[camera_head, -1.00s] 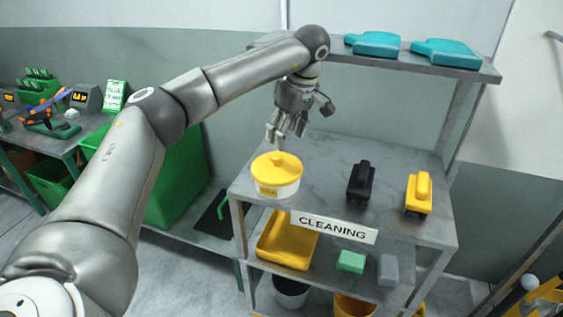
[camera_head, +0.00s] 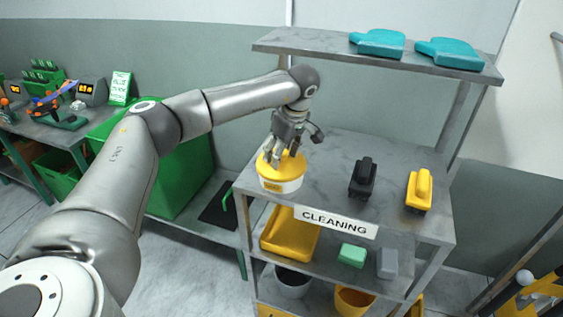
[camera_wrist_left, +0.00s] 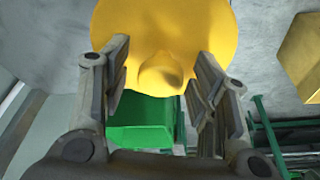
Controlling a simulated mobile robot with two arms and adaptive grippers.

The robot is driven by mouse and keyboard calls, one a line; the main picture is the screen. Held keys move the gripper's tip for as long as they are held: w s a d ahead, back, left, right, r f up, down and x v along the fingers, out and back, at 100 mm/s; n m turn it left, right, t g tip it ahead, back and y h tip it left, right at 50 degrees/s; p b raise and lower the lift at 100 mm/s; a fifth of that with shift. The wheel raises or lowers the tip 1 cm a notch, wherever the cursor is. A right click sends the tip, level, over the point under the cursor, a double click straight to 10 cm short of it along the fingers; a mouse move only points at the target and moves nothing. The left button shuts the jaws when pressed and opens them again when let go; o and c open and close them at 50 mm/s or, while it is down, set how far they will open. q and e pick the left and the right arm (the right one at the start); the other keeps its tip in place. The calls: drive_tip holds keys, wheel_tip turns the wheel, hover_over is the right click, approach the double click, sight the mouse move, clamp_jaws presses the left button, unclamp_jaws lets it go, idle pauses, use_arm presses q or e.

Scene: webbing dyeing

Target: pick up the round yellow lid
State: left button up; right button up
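The round yellow lid (camera_head: 270,170) sits on a white tub (camera_head: 281,186) with a yellow label, at the left front of the shelf unit's worktop. My left gripper (camera_head: 283,160) is over the lid, fingers pointing down. In the left wrist view, the lid (camera_wrist_left: 195,30) and its knob (camera_wrist_left: 162,74) show between the two spread fingers of the left gripper (camera_wrist_left: 163,95). The fingers stand apart on both sides of the knob, with visible gaps. The gripper is open. My right gripper is in neither view.
A black brush (camera_head: 362,178) and a yellow brush (camera_head: 419,190) stand on the worktop (camera_head: 330,165) to the right. An upper shelf (camera_head: 330,45) holds teal items (camera_head: 378,42). A yellow tray (camera_head: 289,234) and sponges lie on the lower shelf. A green bin (camera_head: 180,180) stands left.

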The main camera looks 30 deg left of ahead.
use_arm(q)
drive_tip(key=c, duration=0.9)
drive_tip(key=shift+r, duration=0.15)
